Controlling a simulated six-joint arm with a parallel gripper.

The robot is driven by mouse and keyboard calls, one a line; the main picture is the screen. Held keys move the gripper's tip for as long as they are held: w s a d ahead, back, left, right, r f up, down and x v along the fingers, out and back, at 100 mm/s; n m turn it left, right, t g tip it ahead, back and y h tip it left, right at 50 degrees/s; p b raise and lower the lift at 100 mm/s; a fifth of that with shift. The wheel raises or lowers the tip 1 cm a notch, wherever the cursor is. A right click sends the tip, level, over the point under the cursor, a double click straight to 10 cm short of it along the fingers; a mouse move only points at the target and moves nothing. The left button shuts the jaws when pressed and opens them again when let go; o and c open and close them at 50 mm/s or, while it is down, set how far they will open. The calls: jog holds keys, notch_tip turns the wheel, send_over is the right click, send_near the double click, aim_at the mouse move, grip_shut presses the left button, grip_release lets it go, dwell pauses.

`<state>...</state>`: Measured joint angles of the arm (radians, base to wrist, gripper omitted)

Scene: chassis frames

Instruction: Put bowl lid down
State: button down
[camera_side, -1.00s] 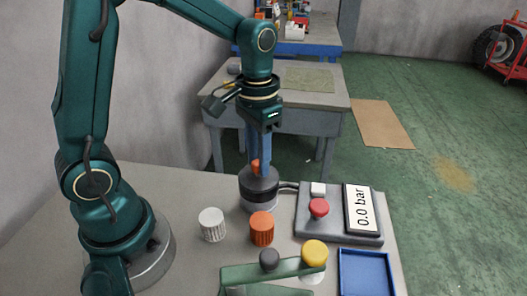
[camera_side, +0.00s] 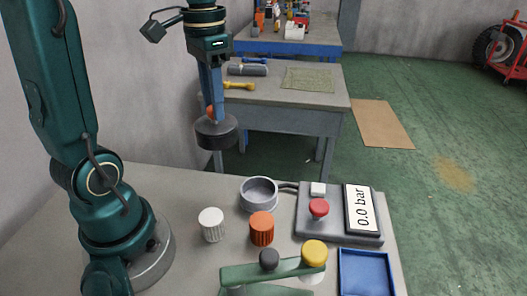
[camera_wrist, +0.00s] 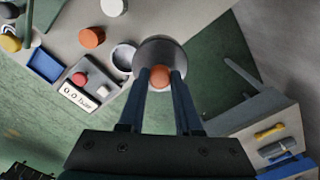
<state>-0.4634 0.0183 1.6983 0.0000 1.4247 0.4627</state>
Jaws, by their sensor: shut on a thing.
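My gripper (camera_side: 213,112) is shut on the orange knob (camera_wrist: 160,76) of the dark grey bowl lid (camera_side: 216,133). The lid hangs in the air above and left of the open grey bowl (camera_side: 259,195), apart from it. In the wrist view, the lid (camera_wrist: 160,50) sits between and beyond my fingertips, and the bowl (camera_wrist: 123,57) shows partly behind its left edge. The bowl stands on the bench, open at the top, joined by a dark hose to the gauge box.
The gauge box (camera_side: 310,225) reads 0.0 bar and has a red button (camera_side: 318,208). A white ribbed cap (camera_side: 211,224) and an orange ribbed cap (camera_side: 262,228) stand in front of the bowl. A blue tray (camera_side: 366,272) and green stand (camera_side: 245,272) are nearer.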

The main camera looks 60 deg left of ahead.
aim_at(197, 129)
jog(key=shift+s+a+r, duration=0.4)
jog(key=shift+a+r, duration=0.2)
jog(key=shift+a, duration=0.25)
jog(key=shift+a+r, duration=0.1)
jog(key=shift+a, duration=0.2)
jog(key=shift+a+f, duration=0.1)
jog(key=shift+f, duration=0.2)
jog(key=s+f, duration=0.1)
jog(key=f, duration=0.1)
jog(key=s+d+f, duration=0.2)
jog(key=f, duration=0.1)
jog(key=shift+d+f, duration=0.15)
jog(key=shift+f, duration=0.2)
notch_tip(197, 129, down, 3)
jog(key=shift+s+d+f, duration=0.1)
jog(key=shift+s+f, duration=0.05)
jog(key=shift+f, duration=2.3)
jog(key=shift+f, duration=0.1)
jog(key=c, duration=0.6)
grip_release()
